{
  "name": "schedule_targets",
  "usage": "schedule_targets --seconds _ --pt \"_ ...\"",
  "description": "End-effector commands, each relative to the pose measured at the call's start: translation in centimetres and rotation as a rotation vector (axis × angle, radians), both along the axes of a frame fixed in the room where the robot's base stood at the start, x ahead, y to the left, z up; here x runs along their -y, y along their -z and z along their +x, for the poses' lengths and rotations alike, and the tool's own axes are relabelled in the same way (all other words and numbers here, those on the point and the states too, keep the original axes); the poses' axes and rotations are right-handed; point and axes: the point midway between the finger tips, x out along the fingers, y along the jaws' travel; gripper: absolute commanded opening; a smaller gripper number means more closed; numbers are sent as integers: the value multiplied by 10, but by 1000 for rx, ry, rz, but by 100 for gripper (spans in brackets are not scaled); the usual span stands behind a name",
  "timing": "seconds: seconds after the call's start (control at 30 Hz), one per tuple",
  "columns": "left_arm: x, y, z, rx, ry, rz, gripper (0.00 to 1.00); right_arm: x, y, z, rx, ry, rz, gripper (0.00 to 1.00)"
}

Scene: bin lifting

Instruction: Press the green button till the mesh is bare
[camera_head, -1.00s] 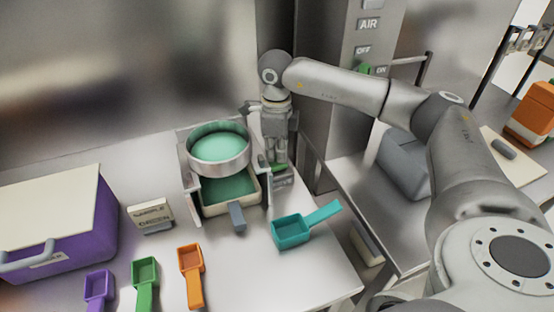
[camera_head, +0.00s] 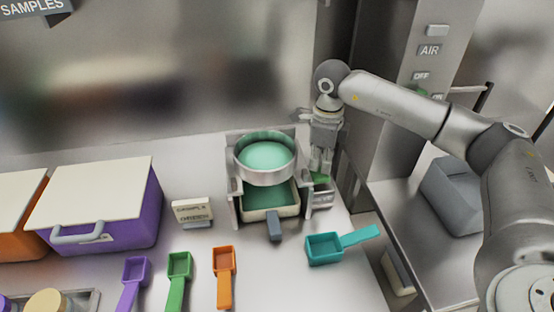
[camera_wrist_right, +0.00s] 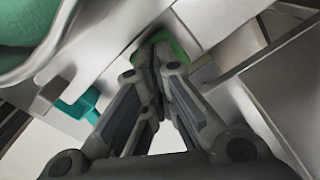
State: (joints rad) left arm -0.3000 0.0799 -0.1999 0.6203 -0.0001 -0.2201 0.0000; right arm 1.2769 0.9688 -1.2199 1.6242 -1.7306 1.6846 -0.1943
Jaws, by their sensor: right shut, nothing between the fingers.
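The sieve (camera_head: 265,172) is a round metal ring on a stand, with pale green material covering the mesh. Below it a cream-rimmed tray (camera_head: 287,211) with a grey handle holds darker green material. The green button (camera_head: 321,178) is on a small metal box at the stand's right side. My right gripper (camera_head: 321,170) points down, shut and empty, with its fingertips at the button. In the right wrist view the fingertips (camera_wrist_right: 158,50) meet in front of the green button (camera_wrist_right: 176,46) and partly hide it; whether it is pressed in cannot be told. My left gripper is not in view.
A teal scoop (camera_head: 325,249) lies right of the tray. Purple (camera_head: 136,272), green (camera_head: 179,266) and orange (camera_head: 224,262) scoops lie in front. A small sample sign (camera_head: 193,212) and a lidded purple bin (camera_head: 130,220) stand left. A grey panel with AIR and OFF labels (camera_head: 430,50) stands behind my right arm.

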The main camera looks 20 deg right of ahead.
Motion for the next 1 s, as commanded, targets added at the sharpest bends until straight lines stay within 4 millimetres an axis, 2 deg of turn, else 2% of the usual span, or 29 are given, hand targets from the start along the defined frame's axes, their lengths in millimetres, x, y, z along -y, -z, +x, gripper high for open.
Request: schedule_targets --seconds 0.27,0.6,1.0 --pt "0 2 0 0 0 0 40 0 3 0 0 0 0 0" --pt "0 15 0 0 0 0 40 0 20 0 0 0 0 0" --pt "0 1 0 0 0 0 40 0 0 0 1 0 1 0"
